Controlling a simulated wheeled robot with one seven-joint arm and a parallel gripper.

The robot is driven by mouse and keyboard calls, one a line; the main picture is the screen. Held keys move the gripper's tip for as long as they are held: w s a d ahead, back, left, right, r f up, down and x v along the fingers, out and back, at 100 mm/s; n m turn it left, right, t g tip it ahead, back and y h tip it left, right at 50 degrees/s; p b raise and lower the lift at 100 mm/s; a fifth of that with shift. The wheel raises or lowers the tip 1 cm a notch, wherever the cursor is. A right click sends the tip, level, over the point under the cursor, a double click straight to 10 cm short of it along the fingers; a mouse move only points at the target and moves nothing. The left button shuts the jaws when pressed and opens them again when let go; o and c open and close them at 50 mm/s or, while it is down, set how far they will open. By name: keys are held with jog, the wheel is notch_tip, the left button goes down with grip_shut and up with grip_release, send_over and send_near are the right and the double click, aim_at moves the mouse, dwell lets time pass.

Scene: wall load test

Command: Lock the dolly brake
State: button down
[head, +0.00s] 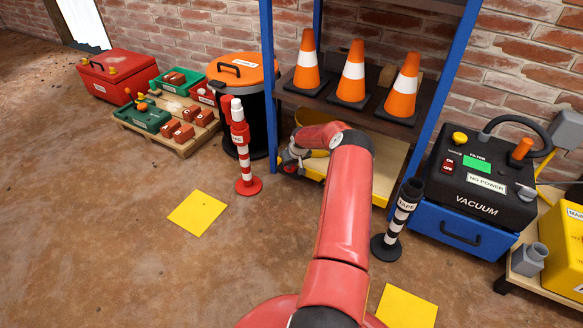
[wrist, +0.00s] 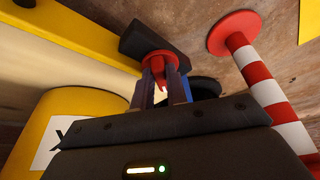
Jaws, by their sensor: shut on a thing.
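The dolly, a low platform with a yellow edge and pale deck (head: 386,180), stands on the floor under the blue-framed shelf. Its yellow edge (wrist: 75,25) also shows in the wrist view. A red knob (wrist: 158,60), apparently the brake's, sits by a dark block (wrist: 140,42) at the dolly's edge. My gripper (wrist: 167,85) is shut on this red knob, with a finger on each side. In the head view my gripper (head: 291,160) is low at the dolly's left front corner, partly hidden by my arm. I cannot tell the brake's position.
A yellow drum (wrist: 88,120) stands on the dolly. A red-and-white post (head: 243,150) stands just left of my gripper; a black-and-white post (head: 397,222) stands right of my arm. Traffic cones (head: 352,77) sit on the shelf above. Floor in front is open, with yellow squares (head: 201,213).

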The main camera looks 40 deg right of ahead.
jog(key=shift+d+n+y+b, duration=0.2)
jog(key=shift+n+y+b, duration=0.2)
jog(key=shift+n+b, duration=0.5)
jog(key=shift+d+n+y+b, duration=0.15)
jog(key=shift+n+y+b, duration=0.35)
jog(key=shift+n, duration=0.7)
jog(key=c, duration=1.4)
grip_release()
jog(key=p+v, duration=0.1)
jog(key=v, duration=0.6)
jog(key=shift+s+r, duration=0.25)
jog(key=shift+r, duration=0.1)
jog(key=shift+a, duration=0.1)
